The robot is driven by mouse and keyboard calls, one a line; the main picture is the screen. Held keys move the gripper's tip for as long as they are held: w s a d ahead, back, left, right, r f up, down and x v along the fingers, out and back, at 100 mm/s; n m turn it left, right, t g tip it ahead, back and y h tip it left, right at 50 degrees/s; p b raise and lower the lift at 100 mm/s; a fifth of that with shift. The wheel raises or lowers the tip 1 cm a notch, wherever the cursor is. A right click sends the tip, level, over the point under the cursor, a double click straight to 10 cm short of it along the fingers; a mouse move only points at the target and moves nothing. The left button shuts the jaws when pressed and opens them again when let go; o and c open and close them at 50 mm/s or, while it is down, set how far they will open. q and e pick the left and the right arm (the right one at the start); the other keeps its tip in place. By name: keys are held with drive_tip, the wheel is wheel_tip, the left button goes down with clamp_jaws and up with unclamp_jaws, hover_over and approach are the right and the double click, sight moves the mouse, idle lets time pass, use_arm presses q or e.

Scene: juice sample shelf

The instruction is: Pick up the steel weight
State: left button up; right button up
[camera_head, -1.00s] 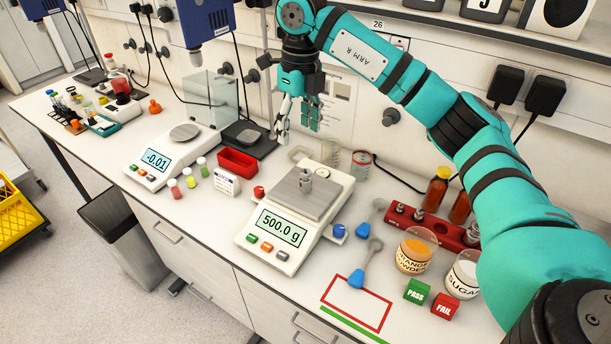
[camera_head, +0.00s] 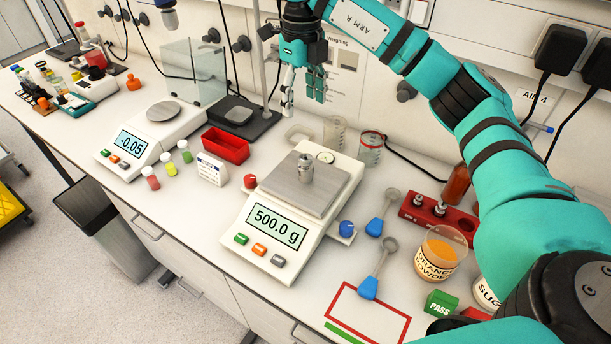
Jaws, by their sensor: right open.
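The steel weight (camera_head: 305,168) is a small silver cylinder with a knob on top. It stands upright on the metal pan (camera_head: 318,190) of the white balance (camera_head: 262,259), whose display reads 500.0 g. My right gripper (camera_head: 302,102) hangs above and behind the weight, fingers pointing down. It is open and empty, apart from the weight. My left gripper is not in view.
Behind the pan stand glass beakers (camera_head: 371,150). Right of the balance lie two blue-handled scoops (camera_head: 368,287), a red weight block (camera_head: 418,213) and an orange powder beaker (camera_head: 440,255). A red tray (camera_head: 226,146) and a second balance (camera_head: 128,150) stand left.

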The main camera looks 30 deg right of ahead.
hover_over(305, 166)
drive_tip(key=w, duration=0.2)
wheel_tip(305, 166, down, 4)
drive_tip(key=f, duration=0.3)
drive_tip(key=f+p, duration=0.1)
drive_tip(key=f, duration=0.2)
drive_tip(key=f+p, duration=0.1)
drive_tip(key=f, duration=0.2)
drive_tip(key=shift+s+d+f, duration=0.1)
drive_tip(key=shift+d+f, duration=0.15)
drive_tip(key=shift+f, duration=0.1)
drive_tip(key=f+p, duration=0.1)
drive_tip(key=f, duration=0.1)
drive_tip(key=f+p, duration=0.1)
drive_tip(key=f, duration=0.1)
drive_tip(key=shift+s+d+p, duration=0.2)
drive_tip(key=shift+p, duration=0.2)
drive_tip(key=shift+f, duration=0.7)
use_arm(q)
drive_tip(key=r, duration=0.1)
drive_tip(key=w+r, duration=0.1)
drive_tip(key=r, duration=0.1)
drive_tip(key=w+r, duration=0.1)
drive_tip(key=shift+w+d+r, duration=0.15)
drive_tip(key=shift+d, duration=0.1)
use_arm(e)
clamp_jaws()
drive_tip(key=shift+r, duration=0.1)
